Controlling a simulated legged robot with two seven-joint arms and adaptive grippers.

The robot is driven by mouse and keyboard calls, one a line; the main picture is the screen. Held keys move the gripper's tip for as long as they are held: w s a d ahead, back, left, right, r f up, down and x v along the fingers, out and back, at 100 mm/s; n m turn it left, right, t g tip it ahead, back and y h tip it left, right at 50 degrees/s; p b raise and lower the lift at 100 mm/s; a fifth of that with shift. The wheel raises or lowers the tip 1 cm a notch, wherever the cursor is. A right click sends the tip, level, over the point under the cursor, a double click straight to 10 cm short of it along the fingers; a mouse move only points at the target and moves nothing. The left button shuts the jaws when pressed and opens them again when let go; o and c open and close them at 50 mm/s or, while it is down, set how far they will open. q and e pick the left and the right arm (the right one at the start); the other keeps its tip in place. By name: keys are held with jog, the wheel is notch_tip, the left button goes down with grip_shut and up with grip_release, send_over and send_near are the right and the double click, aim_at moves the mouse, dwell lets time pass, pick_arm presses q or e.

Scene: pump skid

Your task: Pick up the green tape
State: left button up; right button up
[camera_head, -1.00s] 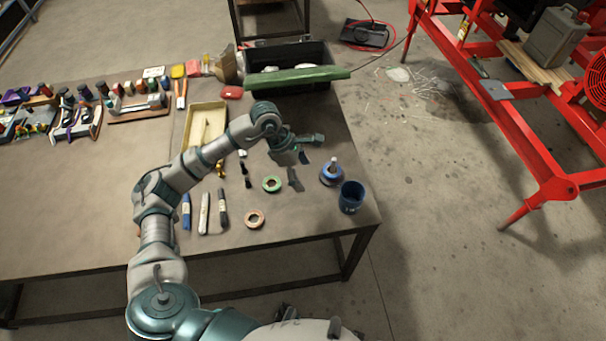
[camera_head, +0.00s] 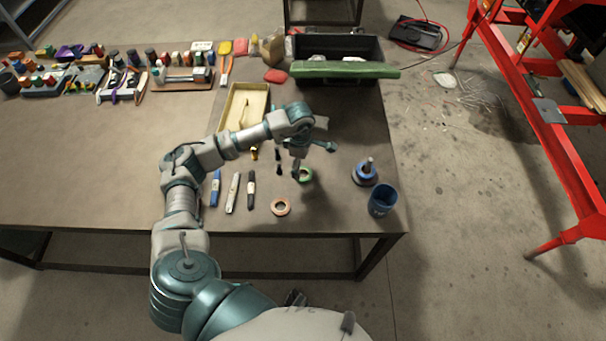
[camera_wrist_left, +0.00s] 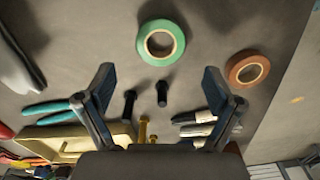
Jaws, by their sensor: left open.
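The green tape (camera_head: 305,175) is a roll lying flat on the table, partly hidden behind my left gripper in the head view. In the left wrist view the whole green ring (camera_wrist_left: 145,47) shows, a little beyond the fingertips and near the middle between them. My left gripper (camera_head: 298,168) hangs above the table over the tape's left side; its two fingers (camera_wrist_left: 158,85) are spread apart with nothing between them. The tape appears apart from the fingers. My right gripper is not in view.
An orange-brown tape roll (camera_head: 281,207) lies nearby. A blue cup (camera_head: 383,200) and a blue spool-like item (camera_head: 366,172) stand to the right. Markers (camera_head: 233,193) lie to the left, and a yellow tray (camera_head: 231,112) is behind. The table's front edge is close.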

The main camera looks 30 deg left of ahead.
aim_at(302, 176)
pick_arm(q)
jog(key=f, duration=0.4)
jog(key=shift+w+d+f, duration=0.15)
jog(key=shift+d+f, duration=0.3)
jog(key=shift+d, duration=0.2)
jog(key=shift+a, duration=0.1)
jog(key=c, duration=0.8)
jog(key=shift+a, duration=0.15)
jog(key=shift+c, duration=1.4)
jog(key=shift+a+f, duration=0.1)
jog(key=shift+a, duration=0.05)
